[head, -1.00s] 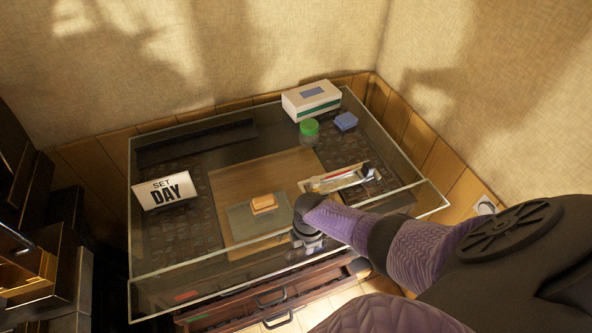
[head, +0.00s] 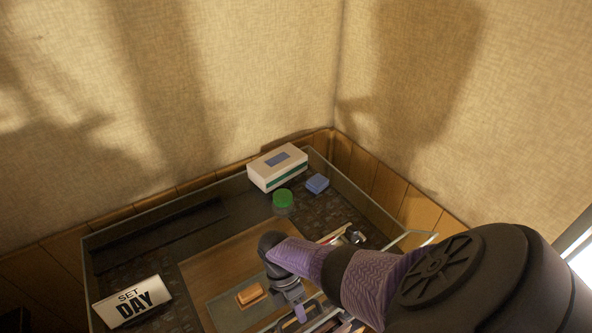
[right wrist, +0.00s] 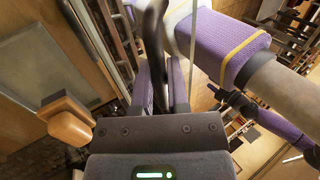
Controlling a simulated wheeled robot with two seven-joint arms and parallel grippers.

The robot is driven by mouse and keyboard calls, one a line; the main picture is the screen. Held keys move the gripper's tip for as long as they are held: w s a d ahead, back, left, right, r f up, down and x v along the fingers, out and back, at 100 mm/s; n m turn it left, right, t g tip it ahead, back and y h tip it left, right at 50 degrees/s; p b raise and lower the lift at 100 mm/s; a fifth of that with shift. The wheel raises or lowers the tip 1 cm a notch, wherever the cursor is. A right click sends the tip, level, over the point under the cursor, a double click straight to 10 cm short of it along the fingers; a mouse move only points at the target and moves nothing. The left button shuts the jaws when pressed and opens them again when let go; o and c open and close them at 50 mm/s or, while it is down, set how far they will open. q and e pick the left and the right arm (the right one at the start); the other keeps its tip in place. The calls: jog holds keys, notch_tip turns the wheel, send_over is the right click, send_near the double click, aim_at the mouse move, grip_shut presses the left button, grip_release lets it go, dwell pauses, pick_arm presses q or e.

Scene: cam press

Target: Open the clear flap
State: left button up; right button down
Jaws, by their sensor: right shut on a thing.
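The clear flap (head: 412,241) is the glass front part of the low display case; its pale edge shows to the right of my right forearm. My right gripper (head: 298,308) points down at the front of the case, and my arm hides much of the flap. In the right wrist view its two padded fingers (right wrist: 163,82) are closed on a dark, narrow bar-like piece at the flap; how it joins the glass is hard to see. My left gripper does not show in the head view.
In the case area are an orange block (head: 250,294) on a grey mat, also in the right wrist view (right wrist: 68,120), a SET DAY sign (head: 132,302), a white box (head: 277,167), a green-lidded jar (head: 283,199) and a blue block (head: 317,183). Walls close the back and right.

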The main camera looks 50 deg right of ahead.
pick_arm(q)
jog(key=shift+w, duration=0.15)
pick_arm(e)
jog(key=shift+w, duration=0.35)
jog(key=c, duration=1)
grip_release()
jog(key=o, duration=0.3)
jog(key=shift+w+d+f, duration=0.1)
jog(key=shift+w+d, duration=0.05)
jog(key=shift+w, duration=0.1)
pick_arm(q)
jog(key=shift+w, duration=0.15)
pick_arm(e)
jog(key=shift+o, duration=0.2)
jog(key=shift+s, duration=0.15)
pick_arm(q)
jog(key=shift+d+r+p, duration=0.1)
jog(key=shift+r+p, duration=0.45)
pick_arm(e)
jog(key=v, duration=1)
